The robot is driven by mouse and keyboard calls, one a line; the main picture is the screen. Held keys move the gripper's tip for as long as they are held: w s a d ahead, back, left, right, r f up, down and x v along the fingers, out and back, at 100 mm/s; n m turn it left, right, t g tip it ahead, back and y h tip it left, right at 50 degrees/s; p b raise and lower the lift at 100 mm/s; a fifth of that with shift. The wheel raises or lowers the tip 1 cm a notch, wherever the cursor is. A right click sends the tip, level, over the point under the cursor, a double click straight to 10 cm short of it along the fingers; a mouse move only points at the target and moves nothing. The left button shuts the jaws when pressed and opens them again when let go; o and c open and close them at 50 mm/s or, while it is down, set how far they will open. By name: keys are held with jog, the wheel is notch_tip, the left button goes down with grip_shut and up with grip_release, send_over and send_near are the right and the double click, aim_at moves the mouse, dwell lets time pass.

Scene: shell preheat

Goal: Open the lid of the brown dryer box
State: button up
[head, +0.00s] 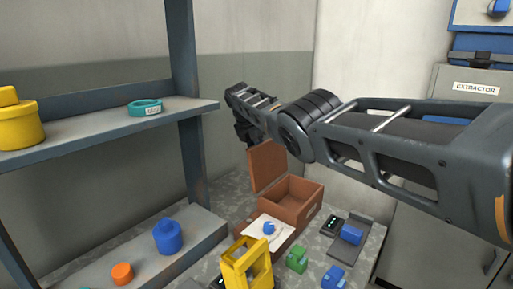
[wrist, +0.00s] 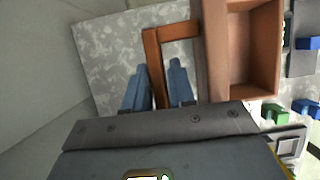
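The brown dryer box (head: 292,204) stands on the speckled worktop, its inside uncovered. Its lid (head: 266,165) stands raised at the left side, roughly upright. In the wrist view the open box (wrist: 262,50) is at the upper right, and a brown loop-shaped handle (wrist: 172,32) stands out left of the lid edge. My gripper (head: 245,137) is just above the lid's upper left corner in the head view. In the wrist view its two blue fingers (wrist: 158,72) lie on either side of the handle's bar, with a small gap near the right fingertip.
A white sheet with a blue piece (head: 268,228), a yellow frame (head: 246,264), green and blue blocks and a dark device (head: 333,226) lie in front of the box. A shelf rack (head: 110,130) stands left. The extractor cabinet (head: 470,85) is at right.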

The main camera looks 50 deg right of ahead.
jog(key=shift+o, duration=1.3)
jog(key=shift+r, duration=0.1)
jog(key=shift+v, duration=3.8)
jog(key=shift+a, duration=0.1)
